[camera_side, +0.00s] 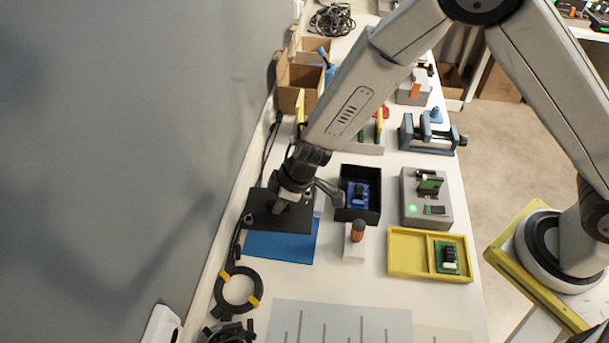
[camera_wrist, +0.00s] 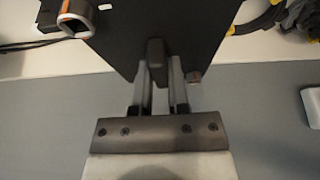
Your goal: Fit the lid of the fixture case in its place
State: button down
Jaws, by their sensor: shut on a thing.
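The lid is a flat black plate (camera_side: 262,217) with a small knob, at the left of the bench in the side view. In the wrist view the lid (camera_wrist: 200,22) fills the upper middle. My gripper (camera_side: 283,206) is shut on the lid's knob; in the wrist view its fingers (camera_wrist: 160,90) flank the dark knob. The fixture case is probably the open black box (camera_side: 345,213) to the right of my gripper, with a blue part (camera_side: 358,195) inside. The lid is apart from this box. I cannot tell whether it touches the surface below.
A blue mat (camera_side: 282,247) lies just in front of the lid. An orange-topped tool in a white block (camera_side: 355,246), a yellow tray (camera_side: 411,252) and a grey fixture (camera_side: 430,213) stand near the box. A black ring (camera_side: 238,290) lies front left, and the wall is close on the left.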

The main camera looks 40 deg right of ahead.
dwell(0.4)
jog(key=shift+w+d+n+y, duration=0.3)
jog(key=shift+d+n, duration=0.35)
jog(key=shift+n, duration=0.05)
jog(key=s+d+r+n+g, duration=0.1)
jog(key=d+n+g, duration=0.2)
jog(key=d+n, duration=0.5)
jog(key=s+d+n+g, duration=0.2)
jog(key=d+n, duration=0.6)
jog(key=d, duration=0.4)
jog(key=shift+d+r+g, duration=0.3)
jog(key=shift+r+g, duration=0.1)
jog(key=shift+g, duration=0.2)
jog(key=shift+f, duration=0.1)
jog(key=shift+f, duration=2.15)
jog(key=shift+f, duration=1.2)
jog(key=c, duration=0.5)
grip_release()
jog(key=shift+c, duration=0.2)
